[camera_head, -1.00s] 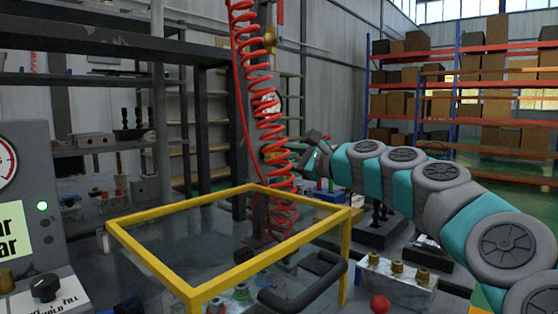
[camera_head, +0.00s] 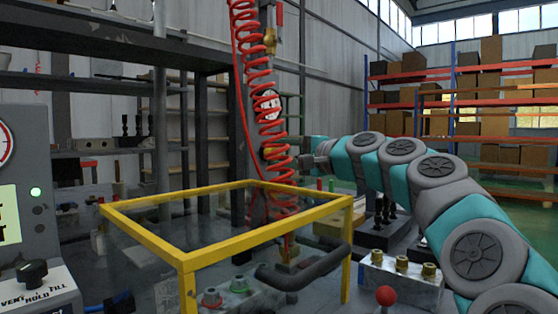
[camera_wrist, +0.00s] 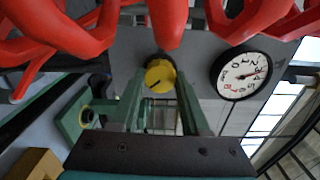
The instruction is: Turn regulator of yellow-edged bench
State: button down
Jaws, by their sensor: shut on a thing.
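The yellow-edged bench has a clear guard with a yellow frame (camera_head: 215,247) in the middle of the head view. Behind it, a red coiled hose (camera_head: 258,80) hangs in front of a grey post. The regulator's yellow knob (camera_wrist: 160,77), with a dark mark on its face, shows in the wrist view beside a round white gauge (camera_wrist: 241,75). My gripper (camera_wrist: 161,88) is shut on the knob, one green finger on each side. In the head view my gripper (camera_head: 308,162) reaches in from the right, close to the hose; its fingertips are hard to make out there.
Red hose coils (camera_wrist: 170,22) hang close across the top of the wrist view. A grey panel with a black selector knob (camera_head: 32,271) stands at the left. A block with brass fittings (camera_head: 402,272) and a red ball (camera_head: 385,296) lie below my arm.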

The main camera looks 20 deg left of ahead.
jog(key=shift+f+n, duration=0.15)
jog(key=shift+n, duration=0.15)
jog(key=shift+c, duration=1.9)
grip_release()
jog(key=shift+s+d+r, duration=0.2)
jog(key=shift+d, duration=0.35)
jog(key=v, duration=0.6)
jog(key=shift+d+b, duration=0.25)
jog(key=shift+b, duration=0.05)
